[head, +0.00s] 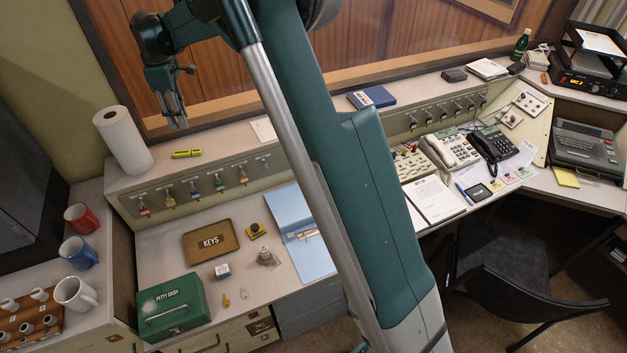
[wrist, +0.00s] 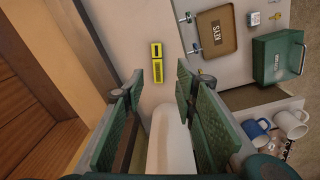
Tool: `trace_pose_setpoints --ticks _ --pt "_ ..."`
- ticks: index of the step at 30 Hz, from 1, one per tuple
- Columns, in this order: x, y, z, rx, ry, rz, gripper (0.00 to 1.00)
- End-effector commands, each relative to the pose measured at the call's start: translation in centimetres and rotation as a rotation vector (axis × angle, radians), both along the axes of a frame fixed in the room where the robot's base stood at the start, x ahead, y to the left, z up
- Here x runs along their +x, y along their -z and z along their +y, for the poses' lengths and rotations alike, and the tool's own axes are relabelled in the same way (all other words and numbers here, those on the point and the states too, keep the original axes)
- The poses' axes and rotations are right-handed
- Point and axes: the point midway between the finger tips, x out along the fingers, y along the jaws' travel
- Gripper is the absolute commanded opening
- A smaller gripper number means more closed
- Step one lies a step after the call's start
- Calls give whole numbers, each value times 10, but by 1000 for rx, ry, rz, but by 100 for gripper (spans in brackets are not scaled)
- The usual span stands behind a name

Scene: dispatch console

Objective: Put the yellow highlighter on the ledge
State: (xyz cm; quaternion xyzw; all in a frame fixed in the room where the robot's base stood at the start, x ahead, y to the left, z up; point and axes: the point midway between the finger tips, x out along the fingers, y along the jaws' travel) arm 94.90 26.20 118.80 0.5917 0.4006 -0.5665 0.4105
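The yellow highlighter (head: 187,153) lies on the raised ledge (head: 222,141) above the key hooks, just right of the paper towel roll. It also shows in the wrist view (wrist: 156,64), beyond my fingertips. My gripper (head: 179,124) hangs above the back part of the ledge, fingers pointing down. In the wrist view my gripper (wrist: 160,82) has its fingers apart with nothing held between them. The highlighter is clear of the fingers.
The white paper towel roll (head: 123,141) stands left of the highlighter. A window frame (head: 228,106) runs behind the ledge. Below are a brown KEYS tray (head: 232,233) and a green petty cash box (head: 172,310). The ledge right of the highlighter is mostly bare.

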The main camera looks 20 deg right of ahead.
Motion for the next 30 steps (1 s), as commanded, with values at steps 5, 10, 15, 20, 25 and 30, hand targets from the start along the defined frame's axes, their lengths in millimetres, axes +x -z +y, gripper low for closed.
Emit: trace_pose_setpoints --ticks 5,10,15,20,25,30 --pt "-24 -30 -23 12 70 -32 29" --pt "-49 -55 -45 25 143 -63 29" --pt "-75 -77 -65 40 213 -95 29" --pt "-102 -96 -85 55 278 -123 29" --pt "-132 -113 -104 72 349 -153 29" --pt "-162 -127 -124 90 420 -184 29"
